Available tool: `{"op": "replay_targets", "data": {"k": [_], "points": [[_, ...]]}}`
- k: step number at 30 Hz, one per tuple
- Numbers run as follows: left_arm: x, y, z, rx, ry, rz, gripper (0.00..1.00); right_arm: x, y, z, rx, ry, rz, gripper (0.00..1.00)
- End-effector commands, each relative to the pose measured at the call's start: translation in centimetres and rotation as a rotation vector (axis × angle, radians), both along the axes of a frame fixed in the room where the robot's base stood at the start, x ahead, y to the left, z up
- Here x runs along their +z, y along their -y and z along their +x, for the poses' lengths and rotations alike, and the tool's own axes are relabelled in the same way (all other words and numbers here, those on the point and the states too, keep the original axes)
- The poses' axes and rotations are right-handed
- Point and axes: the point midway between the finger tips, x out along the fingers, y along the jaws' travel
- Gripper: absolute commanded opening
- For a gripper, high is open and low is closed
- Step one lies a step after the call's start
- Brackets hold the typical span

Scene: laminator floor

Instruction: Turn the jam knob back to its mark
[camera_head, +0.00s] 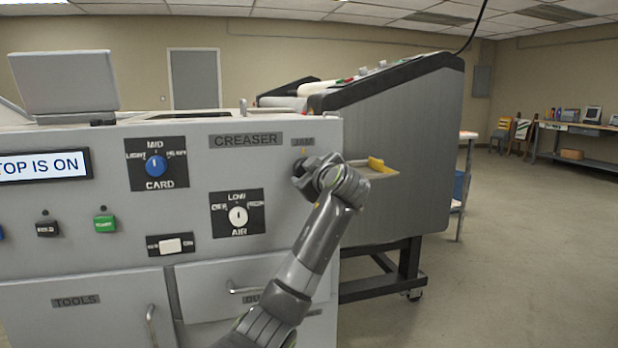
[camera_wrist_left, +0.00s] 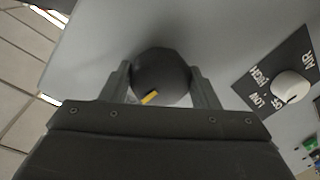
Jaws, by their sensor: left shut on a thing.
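The jam knob (camera_wrist_left: 160,72) is a dark round knob with a short yellow line on its face, near its lower edge in the left wrist view. In the head view my left gripper (camera_head: 303,175) reaches the panel's right edge, below a small label (camera_head: 303,141), and largely hides the knob. My right gripper is not in view.
Left of the knob on the panel are the AIR dial (camera_head: 238,215), the blue CARD dial (camera_head: 156,165) and a white switch (camera_head: 170,245). Drawers with handles lie below. A grey sloped machine (camera_head: 410,150) with a yellow-ended tray (camera_head: 378,166) stands right behind. Open floor lies right.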

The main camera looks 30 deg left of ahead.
Motion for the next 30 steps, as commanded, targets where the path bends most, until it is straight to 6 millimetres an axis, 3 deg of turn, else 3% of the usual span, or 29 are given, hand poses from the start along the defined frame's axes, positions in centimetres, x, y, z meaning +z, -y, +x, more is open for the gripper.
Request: {"op": "replay_targets", "data": {"k": [10,26,27,30], "points": [[-0.3,0.1,0.0,0.001,0.098,-0.093,0.33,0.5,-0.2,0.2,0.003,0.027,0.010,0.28],[-0.3,0.0,0.0,0.000,0.116,-0.108,0.33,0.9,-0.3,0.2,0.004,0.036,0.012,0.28],[-0.3,0.0,0.0,0.000,0.116,-0.108,0.59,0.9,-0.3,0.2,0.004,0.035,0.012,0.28],[-0.2,0.0,0.0,0.000,0.117,-0.107,0.72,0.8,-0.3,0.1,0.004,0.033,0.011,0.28]]}}
